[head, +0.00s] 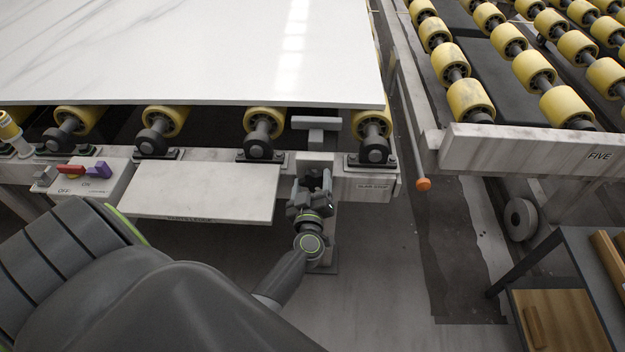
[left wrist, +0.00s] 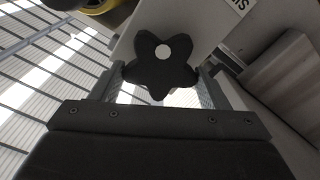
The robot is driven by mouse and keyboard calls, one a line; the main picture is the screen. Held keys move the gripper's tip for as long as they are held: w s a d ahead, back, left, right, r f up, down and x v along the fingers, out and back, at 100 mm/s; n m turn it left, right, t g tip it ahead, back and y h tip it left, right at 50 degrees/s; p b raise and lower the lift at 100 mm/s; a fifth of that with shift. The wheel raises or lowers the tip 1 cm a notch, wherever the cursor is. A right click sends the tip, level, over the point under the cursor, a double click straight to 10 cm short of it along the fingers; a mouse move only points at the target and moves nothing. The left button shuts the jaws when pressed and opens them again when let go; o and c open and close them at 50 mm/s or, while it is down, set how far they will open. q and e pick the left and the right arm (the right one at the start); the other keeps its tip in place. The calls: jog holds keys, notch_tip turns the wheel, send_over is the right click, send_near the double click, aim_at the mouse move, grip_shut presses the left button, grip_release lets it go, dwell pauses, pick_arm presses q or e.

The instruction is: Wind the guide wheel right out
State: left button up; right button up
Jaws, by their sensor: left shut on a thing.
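A black star-shaped hand wheel (left wrist: 160,65) with a white centre sits at the front of a pale post in the left wrist view. The fingers of my left gripper (left wrist: 160,85) are on either side of it and shut on its lobes. In the head view my left gripper (head: 312,188) is at the front face of the pale frame, below a grey T-shaped stop (head: 316,127); it largely hides the hand wheel there. I cannot tell how far the hand wheel is wound. My right gripper is not in view.
A white veined slab (head: 190,50) lies on yellow rollers (head: 263,122). A blank pale panel (head: 200,190) and a switch box (head: 85,180) are left of my gripper. An orange-tipped rod (head: 423,184) and another roller bed (head: 520,148) are right.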

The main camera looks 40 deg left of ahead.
pick_arm(q)
jog(key=shift+n, duration=1)
jog(key=n, duration=0.2)
jog(key=shift+s+a+f+n, duration=0.1)
jog(key=shift+a+f+n, duration=0.1)
jog(key=shift+n, duration=0.1)
jog(key=n, duration=0.4)
jog(key=shift+f+n, duration=0.2)
jog(key=shift+n, duration=0.1)
jog(key=n, duration=0.3)
jog(key=shift+f+n+b, duration=0.2)
jog(key=shift+n+b, duration=0.1)
jog(key=shift+b, duration=0.1)
jog(key=n+b, duration=0.1)
jog(key=n, duration=0.1)
jog(key=shift+f+n, duration=0.1)
jog(key=shift+n, duration=1)
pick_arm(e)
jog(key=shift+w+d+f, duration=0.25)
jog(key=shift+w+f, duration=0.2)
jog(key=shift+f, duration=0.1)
